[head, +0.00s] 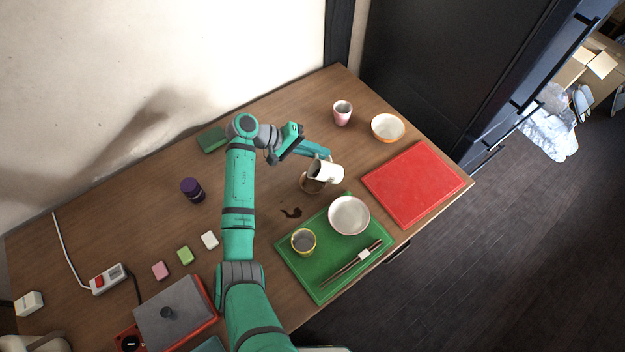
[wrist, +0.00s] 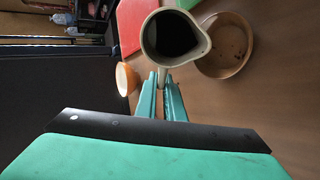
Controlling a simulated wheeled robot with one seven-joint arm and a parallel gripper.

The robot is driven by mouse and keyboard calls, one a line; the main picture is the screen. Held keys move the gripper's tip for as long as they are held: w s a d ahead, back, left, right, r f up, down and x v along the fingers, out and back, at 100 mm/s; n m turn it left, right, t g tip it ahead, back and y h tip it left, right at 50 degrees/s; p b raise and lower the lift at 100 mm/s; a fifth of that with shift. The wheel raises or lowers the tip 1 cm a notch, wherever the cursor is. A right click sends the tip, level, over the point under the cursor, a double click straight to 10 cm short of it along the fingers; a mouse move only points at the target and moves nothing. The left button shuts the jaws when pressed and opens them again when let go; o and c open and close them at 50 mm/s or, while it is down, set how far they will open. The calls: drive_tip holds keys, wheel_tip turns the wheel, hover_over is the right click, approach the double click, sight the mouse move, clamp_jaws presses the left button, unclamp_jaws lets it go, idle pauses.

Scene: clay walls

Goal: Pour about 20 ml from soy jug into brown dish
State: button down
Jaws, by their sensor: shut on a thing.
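The soy jug (head: 330,171) is cream-white, and its dark opening faces left in the head view. It appears tilted, though the angle is hard to judge. The wrist view looks into its mouth (wrist: 175,36), where dark liquid shows. My gripper (head: 322,156) is shut on the jug's handle side; its fingers also show in the wrist view (wrist: 162,84). The brown dish (head: 306,187) is partly hidden below the jug in the head view. In the wrist view the dish (wrist: 241,62) is right of the jug, with a few dark spots inside.
A dark spill (head: 291,213) lies on the table near the dish. A green tray (head: 318,280) holds a white bowl (head: 349,215), a yellow-rimmed cup (head: 303,242) and chopsticks. A red board (head: 415,185), an orange bowl (head: 388,128) and a pink cup (head: 342,113) stand around.

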drive_tip(key=shift+h, duration=0.3)
drive_tip(key=shift+d, duration=0.25)
drive_tip(key=shift+s+d, duration=0.1)
drive_tip(key=shift+d, duration=1)
drive_tip(key=shift+d+h, duration=0.2)
drive_tip(key=shift+h, duration=0.1)
idle(0.3)
